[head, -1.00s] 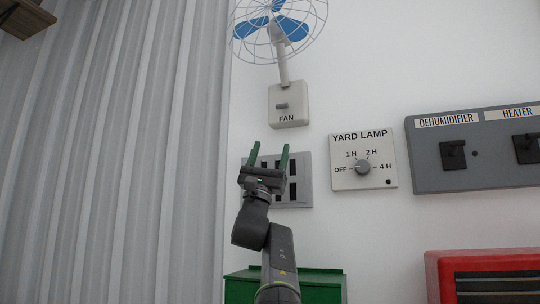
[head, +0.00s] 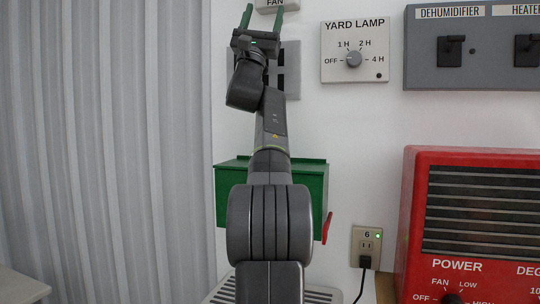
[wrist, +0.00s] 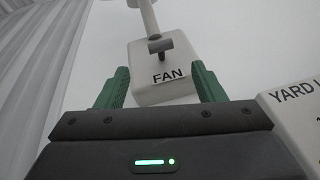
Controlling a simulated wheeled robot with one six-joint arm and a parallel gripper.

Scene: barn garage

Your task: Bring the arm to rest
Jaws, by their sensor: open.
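My gripper (head: 263,17) is raised at the top of the head view, just below the fan's switch box (head: 277,4). Its two green fingers stand apart with nothing between them. In the wrist view my gripper (wrist: 158,90) points up at the white fan box (wrist: 162,72), which shows between the fingers with a small grey lever on it. I cannot tell whether the fingertips touch the box. My arm stretches upward from the bottom of the head view.
The yard lamp dial (head: 354,58) is on the wall to the right, beside the grey dehumidifier and heater panel (head: 480,72). A green box (head: 308,185) is behind my arm. A red heater (head: 420,200) and an outlet (head: 367,243) are lower right.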

